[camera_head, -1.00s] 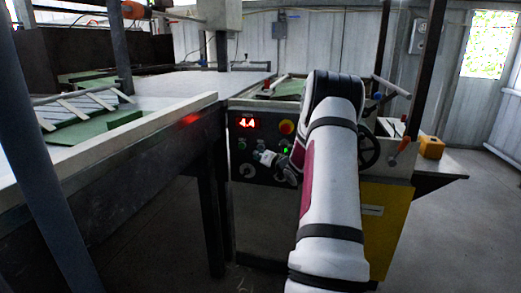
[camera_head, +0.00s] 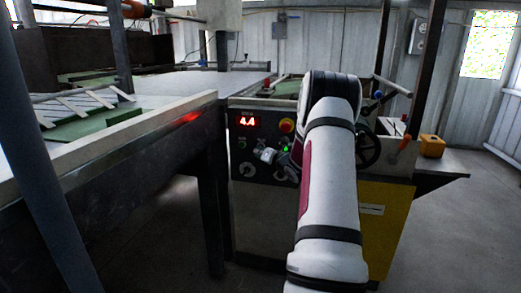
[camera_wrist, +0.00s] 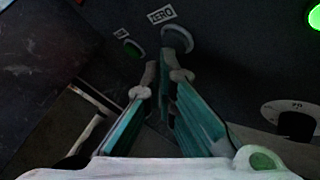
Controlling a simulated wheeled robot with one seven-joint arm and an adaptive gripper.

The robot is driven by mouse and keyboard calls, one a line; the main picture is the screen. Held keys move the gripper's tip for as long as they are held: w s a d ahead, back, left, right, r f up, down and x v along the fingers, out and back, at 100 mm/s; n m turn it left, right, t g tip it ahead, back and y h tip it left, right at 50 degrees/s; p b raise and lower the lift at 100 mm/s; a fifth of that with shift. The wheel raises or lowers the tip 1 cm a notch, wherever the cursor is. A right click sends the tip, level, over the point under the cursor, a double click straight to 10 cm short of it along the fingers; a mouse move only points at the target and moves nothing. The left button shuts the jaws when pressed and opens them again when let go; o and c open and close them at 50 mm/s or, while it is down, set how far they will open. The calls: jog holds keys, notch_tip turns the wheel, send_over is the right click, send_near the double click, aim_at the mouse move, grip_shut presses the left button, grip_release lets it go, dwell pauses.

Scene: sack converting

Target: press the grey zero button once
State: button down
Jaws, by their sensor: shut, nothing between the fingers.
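In the head view my gripper (camera_head: 262,155) is at the panel face and hides the zero button. The red display (camera_head: 248,121) above reads 4.4.
A green button (camera_wrist: 132,48) sits left of the zero button, and a lit green one (camera_wrist: 315,16) at far right. A black knob (camera_wrist: 297,124) is at lower right. A red-and-yellow stop button (camera_head: 286,126) is above my gripper. A long table (camera_head: 150,120) stands left.

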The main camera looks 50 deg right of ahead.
jog(key=shift+w+d+b, duration=0.15)
jog(key=shift+d+b, duration=0.15)
jog(key=shift+d, duration=0.1)
dwell(0.7)
dwell(0.3)
jog(key=shift+s+a+b, duration=0.35)
jog(key=shift+a+b, duration=0.4)
jog(key=shift+b, duration=0.05)
jog(key=a+b, duration=0.1)
jog(key=s+a+b, duration=0.1)
jog(key=a, duration=0.1)
jog(key=s+a+b, duration=0.1)
jog(key=shift+a+b, duration=0.35)
jog(key=shift+b, duration=0.05)
jog(key=shift+w, duration=0.15)
dwell(0.6)
